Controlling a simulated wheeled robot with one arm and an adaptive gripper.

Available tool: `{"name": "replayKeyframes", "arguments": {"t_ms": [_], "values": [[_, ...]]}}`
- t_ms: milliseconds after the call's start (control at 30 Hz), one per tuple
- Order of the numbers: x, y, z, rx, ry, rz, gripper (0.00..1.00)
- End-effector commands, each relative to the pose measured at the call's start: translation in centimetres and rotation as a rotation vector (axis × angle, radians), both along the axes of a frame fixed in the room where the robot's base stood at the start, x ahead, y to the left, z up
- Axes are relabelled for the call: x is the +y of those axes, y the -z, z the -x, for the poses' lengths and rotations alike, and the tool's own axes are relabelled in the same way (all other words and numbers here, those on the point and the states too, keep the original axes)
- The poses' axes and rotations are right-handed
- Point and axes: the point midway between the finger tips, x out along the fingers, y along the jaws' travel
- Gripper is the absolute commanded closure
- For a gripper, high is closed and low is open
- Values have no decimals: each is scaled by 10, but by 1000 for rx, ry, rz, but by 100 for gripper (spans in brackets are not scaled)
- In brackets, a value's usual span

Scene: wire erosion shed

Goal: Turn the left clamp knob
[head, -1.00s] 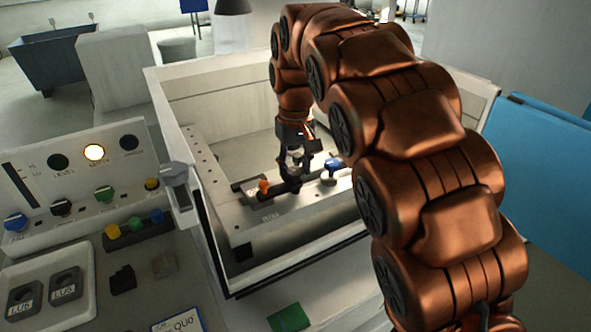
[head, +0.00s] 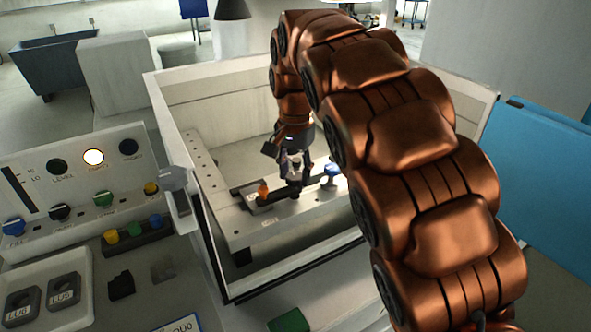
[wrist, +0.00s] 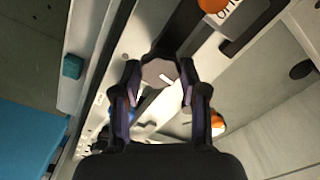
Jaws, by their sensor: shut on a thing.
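My gripper (head: 295,184) points down over the bar fixture inside the white-walled tank. In the wrist view its two fingers are closed around a grey faceted knob (wrist: 160,73) with a white line on its top. In the head view this knob is hidden by the fingers. An orange knob (head: 263,189) stands just left of my gripper on the fixture, and a blue knob (head: 331,169) stands to its right. An orange-topped part also shows near the top of the wrist view (wrist: 213,4). I cannot tell from the label which knob is the left clamp knob.
The tank's front wall (head: 290,268) rises between me and the fixture. A control panel (head: 80,185) with several knobs and a lit lamp (head: 93,157) stands at left. Labelled blocks (head: 64,290) and a green block (head: 289,320) lie in front. A blue panel (head: 540,180) is at right.

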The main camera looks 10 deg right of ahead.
Motion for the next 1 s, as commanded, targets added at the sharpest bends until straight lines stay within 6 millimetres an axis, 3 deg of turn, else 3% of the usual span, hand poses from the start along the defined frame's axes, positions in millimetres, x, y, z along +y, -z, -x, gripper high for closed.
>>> {"name": "replayKeyframes", "arguments": {"t_ms": [333, 867, 900, 1000], "values": [[0, 0, 0, 1, 137, 0, 92], [1, 0, 0, 1, 159, -1, 92], [1, 0, 0, 1, 159, -1, 55], [0, 0, 0, 1, 159, -1, 45]]}}
